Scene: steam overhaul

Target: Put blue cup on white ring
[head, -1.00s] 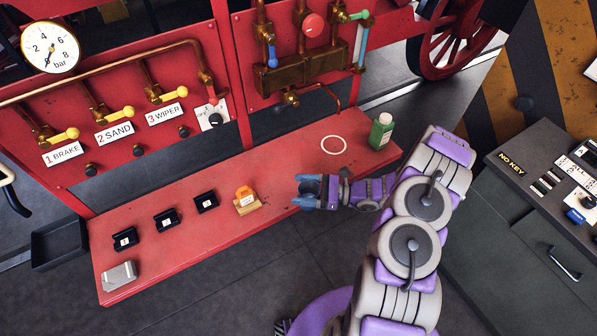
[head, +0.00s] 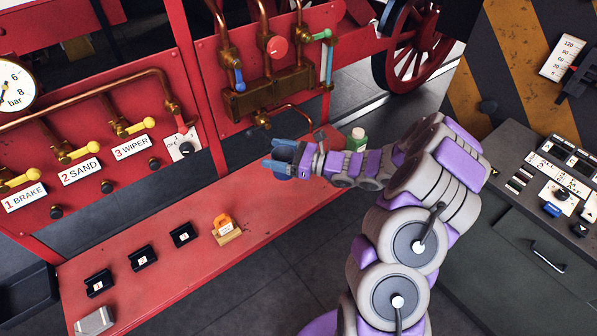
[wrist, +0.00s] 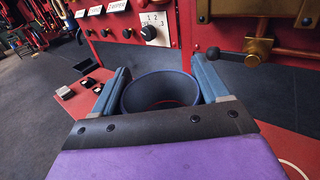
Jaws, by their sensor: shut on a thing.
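My gripper (head: 284,158) is over the red bench (head: 190,243), its two blue fingers shut on the blue cup (wrist: 160,92). In the wrist view the cup is upright between the fingers, its open rim facing up. In the head view the fingers and wrist cover most of the cup. The white ring (wrist: 296,170) shows only as a thin arc at the lower right of the wrist view. It is hidden behind my arm in the head view.
Copper pipes and a brass block (head: 268,97) are on the red panel behind.

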